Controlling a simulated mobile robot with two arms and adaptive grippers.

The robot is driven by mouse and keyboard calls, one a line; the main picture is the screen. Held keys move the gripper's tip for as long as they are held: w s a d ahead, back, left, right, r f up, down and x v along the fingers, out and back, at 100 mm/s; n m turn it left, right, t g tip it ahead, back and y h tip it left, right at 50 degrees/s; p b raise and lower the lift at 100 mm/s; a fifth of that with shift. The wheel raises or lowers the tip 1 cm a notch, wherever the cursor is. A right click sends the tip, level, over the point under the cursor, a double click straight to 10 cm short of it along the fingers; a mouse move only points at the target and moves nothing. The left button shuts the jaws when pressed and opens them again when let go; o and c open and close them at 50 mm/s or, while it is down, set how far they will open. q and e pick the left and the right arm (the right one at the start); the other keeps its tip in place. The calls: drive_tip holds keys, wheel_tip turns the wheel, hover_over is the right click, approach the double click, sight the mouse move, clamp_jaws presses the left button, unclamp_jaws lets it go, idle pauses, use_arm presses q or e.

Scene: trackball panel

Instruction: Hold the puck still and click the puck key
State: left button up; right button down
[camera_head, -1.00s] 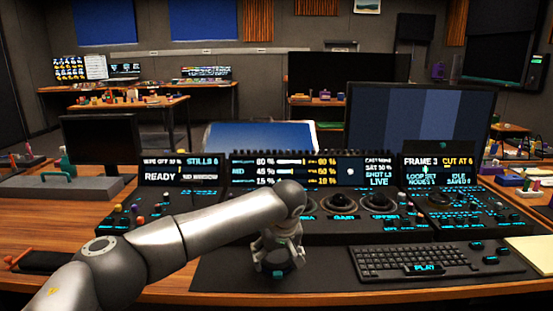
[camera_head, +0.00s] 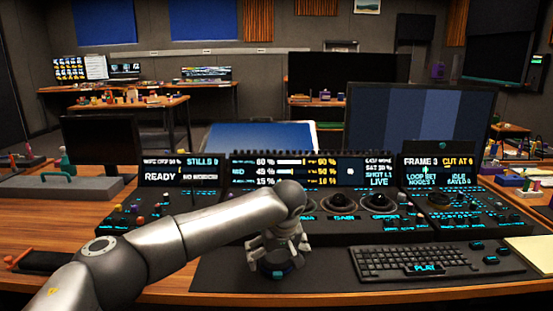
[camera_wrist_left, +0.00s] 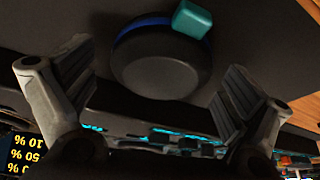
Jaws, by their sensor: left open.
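The puck (camera_head: 272,270) is a dark round knob low in the middle of the head view, on the dark desk mat. In the left wrist view the puck (camera_wrist_left: 160,62) shows a blue ring. The teal puck key (camera_wrist_left: 192,18) sits at its edge and also shows in the head view (camera_head: 278,274). My left gripper (camera_head: 277,256) is open just above and behind the puck. In the left wrist view its fingers (camera_wrist_left: 155,80) stand on either side of the puck with visible gaps. My right gripper is not in view.
A keyboard (camera_head: 425,262) lies right of the puck. The control panel with trackballs (camera_head: 385,202) and lit displays (camera_head: 318,171) stands behind it. The mat (camera_head: 320,272) is bare between the puck and the keyboard.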

use_arm(q)
drive_tip(key=v, duration=1.2)
drive_tip(key=shift+o, duration=0.2)
wheel_tip(320, 180, up, 6)
drive_tip(key=p, duration=0.5)
hover_over(281, 272)
drive_tip(key=s, duration=0.2)
drive_tip(key=shift+d+f, duration=0.25)
drive_tip(key=shift+d, duration=0.05)
drive_tip(key=shift+r, duration=0.1)
wheel_tip(281, 272, up, 4)
drive_tip(key=p, duration=0.3)
drive_tip(key=shift+s, duration=0.1)
